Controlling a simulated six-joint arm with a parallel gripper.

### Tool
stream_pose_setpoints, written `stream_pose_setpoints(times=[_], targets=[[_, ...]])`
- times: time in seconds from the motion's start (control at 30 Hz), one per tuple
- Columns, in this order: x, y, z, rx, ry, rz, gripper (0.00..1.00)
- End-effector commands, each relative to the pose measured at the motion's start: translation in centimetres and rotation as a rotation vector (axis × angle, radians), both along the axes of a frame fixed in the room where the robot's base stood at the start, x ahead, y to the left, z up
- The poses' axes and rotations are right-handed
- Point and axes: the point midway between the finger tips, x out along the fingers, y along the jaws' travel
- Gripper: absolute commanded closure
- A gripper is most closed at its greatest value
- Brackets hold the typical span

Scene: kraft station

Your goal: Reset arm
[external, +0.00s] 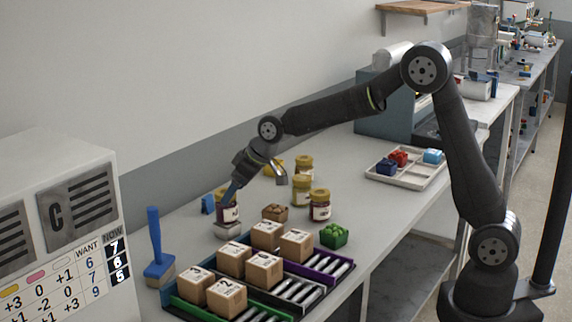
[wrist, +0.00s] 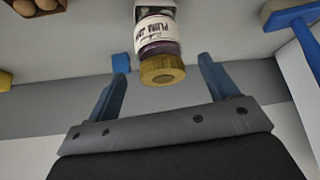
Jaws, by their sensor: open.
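My gripper (external: 233,192) is at the far left end of my arm, low over the bench. Its blue fingers also show in the wrist view (wrist: 163,65), spread apart. A plum jam jar (wrist: 157,35) with a gold lid shows between and ahead of them, and no finger visibly presses on it. In the external view this jar (external: 231,214) stands by the fingers on a small grey block (external: 227,230), partly hidden by them. I cannot tell whether the fingers are level with the jar.
Several boxes marked with numbers (external: 232,258) sit in coloured racks at the front. More jars (external: 320,206), a carton of brown items (external: 274,212) and a green carton (external: 334,236) stand nearby. A blue-handled brush (external: 155,245) stands at left. A tray (external: 405,178) holds cartons.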

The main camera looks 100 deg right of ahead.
Motion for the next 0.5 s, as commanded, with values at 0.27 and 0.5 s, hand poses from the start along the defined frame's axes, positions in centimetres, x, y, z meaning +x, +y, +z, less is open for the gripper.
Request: stream_pose_setpoints(times=[0.27, 0.5], targets=[[2.2, -1.2, -4.1, 0.001, 0.003, 0.0, 0.21], [2.8, -1.6, -1.7, -0.003, -0.004, 0.001, 0.21]])
